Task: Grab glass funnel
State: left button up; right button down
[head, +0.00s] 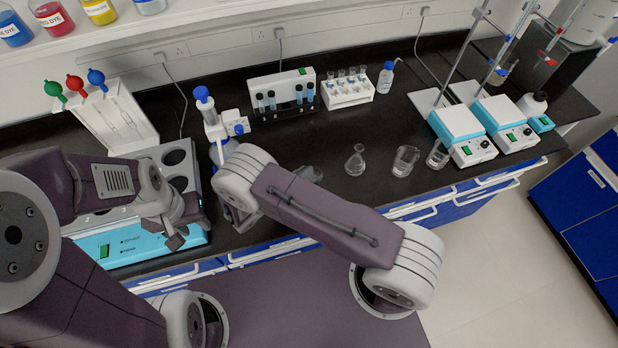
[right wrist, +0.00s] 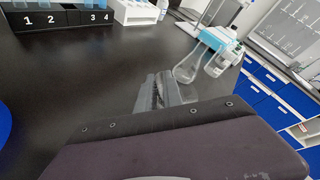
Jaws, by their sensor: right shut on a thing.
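My right gripper (right wrist: 165,92) is shut in the right wrist view. Something clear and faint shows at its fingers, which I take for the glass funnel; its outline is hard to make out. In the head view the right forearm hides most of this gripper, low over the black bench. A glass flask (head: 355,161) stands just right of it, and shows ahead of the fingertips in the right wrist view (right wrist: 188,68). My left gripper (head: 182,228) is at the left, over the front of a blue-and-grey device; its finger gap is unclear.
Two beakers (head: 405,161) (head: 437,155) stand right of the flask. Hotplate stirrers (head: 458,122) with stands are at the right. A black tube rack (head: 285,107), a white rack (head: 347,92) and a blue-capped bottle (head: 385,77) line the back. The middle of the bench is mostly clear.

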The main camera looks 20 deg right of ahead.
jog(key=shift+d, duration=0.15)
jog(key=r, duration=0.2)
jog(key=s+r+b, duration=0.1)
jog(key=r, duration=0.1)
jog(key=shift+r, duration=0.35)
jog(key=s+d+r, duration=0.3)
jog(key=s+r, duration=0.3)
jog(key=s, duration=0.4)
jog(key=shift+d+r+b, duration=0.15)
jog(key=shift+d+b, duration=0.2)
jog(key=shift+d, duration=0.05)
